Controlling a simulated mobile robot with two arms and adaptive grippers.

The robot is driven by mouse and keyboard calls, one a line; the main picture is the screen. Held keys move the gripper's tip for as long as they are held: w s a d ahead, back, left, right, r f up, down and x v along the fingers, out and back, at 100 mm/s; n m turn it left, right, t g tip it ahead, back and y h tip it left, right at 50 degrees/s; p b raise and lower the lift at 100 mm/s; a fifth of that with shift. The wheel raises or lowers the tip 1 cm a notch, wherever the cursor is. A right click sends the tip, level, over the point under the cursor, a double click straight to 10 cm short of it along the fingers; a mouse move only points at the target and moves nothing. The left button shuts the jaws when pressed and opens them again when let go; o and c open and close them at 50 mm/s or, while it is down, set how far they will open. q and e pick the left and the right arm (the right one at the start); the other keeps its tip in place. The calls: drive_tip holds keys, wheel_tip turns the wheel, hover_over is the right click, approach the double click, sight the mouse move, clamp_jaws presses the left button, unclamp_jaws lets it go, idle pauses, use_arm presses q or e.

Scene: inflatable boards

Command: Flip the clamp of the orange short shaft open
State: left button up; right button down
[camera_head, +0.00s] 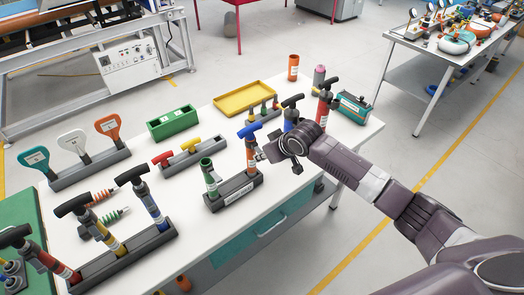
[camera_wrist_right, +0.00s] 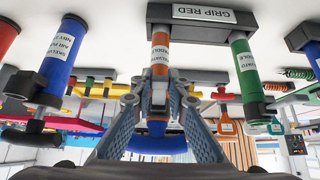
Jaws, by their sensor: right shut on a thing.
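The orange short shaft (camera_head: 250,153) stands upright in a dark grey rack (camera_head: 225,196), with a blue handle (camera_head: 249,130) on top. In the right wrist view, which looks upside down, the orange shaft (camera_wrist_right: 160,52) hangs from the rack labelled "GRIP RED" (camera_wrist_right: 205,13). Its grey clamp (camera_wrist_right: 160,86) is between the fingers of my right gripper (camera_wrist_right: 160,103), which is shut on it. The fingers partly hide the clamp, so its exact position cannot be told. In the head view my right gripper (camera_head: 264,154) reaches the shaft from the right. My left gripper is not in view.
A green tube (camera_head: 208,172) stands in the same rack, left of the orange shaft. A yellow tray (camera_head: 244,99) lies at the back. The table front before the rack is clear.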

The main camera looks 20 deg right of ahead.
drive_tip(key=shift+s+r+g+h, duration=0.1)
drive_tip(key=shift+r+g+h, duration=0.2)
drive_tip(key=shift+g, duration=0.6)
drive_tip(key=shift+r+g+h, duration=0.3)
drive_tip(key=shift+g, duration=0.6)
drive_tip(key=c, duration=1.8)
unclamp_jaws()
drive_tip(key=shift+c, duration=0.2)
drive_tip(key=shift+r, duration=0.25)
drive_tip(key=v, duration=1.1)
drive_tip(key=shift+r, duration=0.3)
drive_tip(key=shift+f, duration=0.1)
